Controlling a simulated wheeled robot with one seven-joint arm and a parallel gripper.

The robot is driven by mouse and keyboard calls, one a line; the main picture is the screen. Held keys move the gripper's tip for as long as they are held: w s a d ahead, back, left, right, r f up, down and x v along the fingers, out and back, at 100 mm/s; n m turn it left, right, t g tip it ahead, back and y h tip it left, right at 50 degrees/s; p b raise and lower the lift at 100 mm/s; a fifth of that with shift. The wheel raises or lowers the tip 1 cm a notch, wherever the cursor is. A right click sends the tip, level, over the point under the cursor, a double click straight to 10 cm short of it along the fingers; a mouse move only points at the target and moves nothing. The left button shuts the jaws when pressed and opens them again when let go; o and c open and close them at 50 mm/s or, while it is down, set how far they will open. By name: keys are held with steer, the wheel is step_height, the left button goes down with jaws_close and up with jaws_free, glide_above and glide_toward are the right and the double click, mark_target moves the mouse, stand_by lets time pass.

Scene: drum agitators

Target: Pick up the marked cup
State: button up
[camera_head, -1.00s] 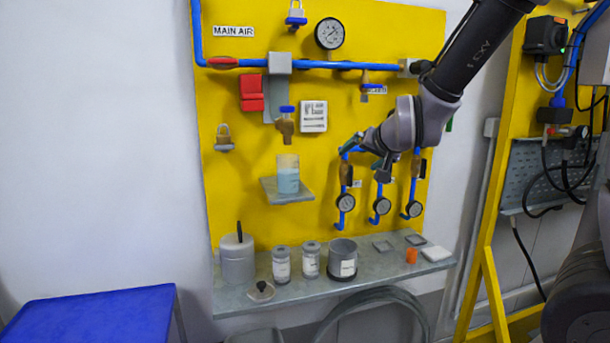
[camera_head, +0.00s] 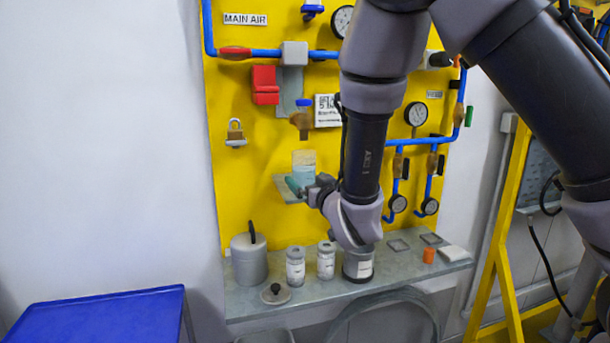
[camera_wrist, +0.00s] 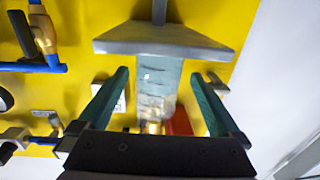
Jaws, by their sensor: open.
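The marked cup (camera_head: 304,164) is clear with pale blue liquid and stands on a small grey shelf (camera_head: 283,189) on the yellow panel. My gripper (camera_head: 300,184) is at the cup's lower part, with a green finger across its front left. In the wrist view, the picture is upside down: the cup (camera_wrist: 158,88) shows between the two spread green fingers of my gripper (camera_wrist: 159,73), with gaps on both sides. The shelf (camera_wrist: 165,38) is at the top of that view. How deep the cup sits between the fingers is hard to tell.
A brass valve (camera_head: 301,120) sits just above the cup, and a red box (camera_head: 265,84) is up left. The wall at left is clear above a blue table (camera_head: 100,315).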

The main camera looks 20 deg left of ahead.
mark_target(301, 170)
steer(key=shift+r+x, duration=0.15)
steer(key=shift+x, duration=1.35)
steer(key=shift+r+x, duration=0.2)
steer(key=shift+x, duration=1.3)
steer(key=shift+d, duration=0.1)
steer(key=c, duration=1.5)
steer(key=shift+r, duration=0.1)
